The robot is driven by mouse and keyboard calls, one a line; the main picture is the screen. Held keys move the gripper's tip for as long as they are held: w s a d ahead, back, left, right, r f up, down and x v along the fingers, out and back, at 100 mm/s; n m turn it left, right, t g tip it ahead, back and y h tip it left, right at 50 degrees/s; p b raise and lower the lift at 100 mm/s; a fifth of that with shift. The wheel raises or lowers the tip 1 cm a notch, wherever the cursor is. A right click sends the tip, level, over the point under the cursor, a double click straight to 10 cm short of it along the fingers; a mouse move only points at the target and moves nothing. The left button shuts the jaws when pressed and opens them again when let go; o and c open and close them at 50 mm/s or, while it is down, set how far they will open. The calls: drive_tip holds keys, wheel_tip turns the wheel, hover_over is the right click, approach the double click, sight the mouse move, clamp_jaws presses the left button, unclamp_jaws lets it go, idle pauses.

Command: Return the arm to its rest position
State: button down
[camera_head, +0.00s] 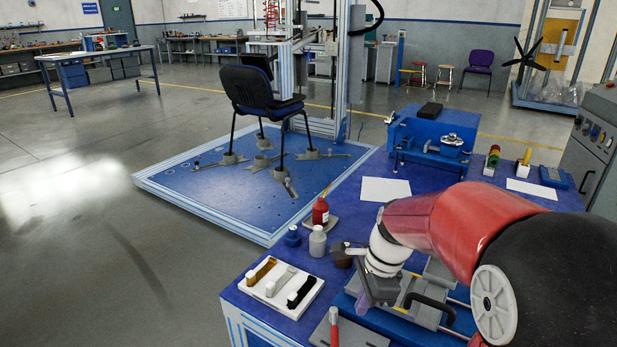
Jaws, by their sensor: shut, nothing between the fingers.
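My arm reaches in from the right edge over the blue workbench (352,212), with red and black links and a white wrist. My gripper (364,303) points down over the near part of the bench, beside a grey fixture with a black handle (430,309). The fingers look shut and hold nothing that I can see. The fingertips are small and dark, and I cannot tell whether they touch the fixture.
Close left of my gripper are a white tray (248,284) of samples, a grey bottle (317,242), a red bottle (320,211) and a blue jar (292,236). A chair (252,92) stands on the blue platform (190,202).

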drive_tip(key=s+r+n+t+h, duration=0.1)
drive_tip(key=s+r+n, duration=0.3)
drive_tip(key=s+n, duration=0.4)
drive_tip(key=s+d+r+n+t+h, duration=0.1)
drive_tip(key=s+r+n+t, duration=0.3)
drive_tip(key=s+n, duration=0.4)
drive_tip(key=shift+r+n+h, duration=0.3)
drive_tip(key=shift+r+n, duration=0.15)
drive_tip(key=shift+n, duration=0.25)
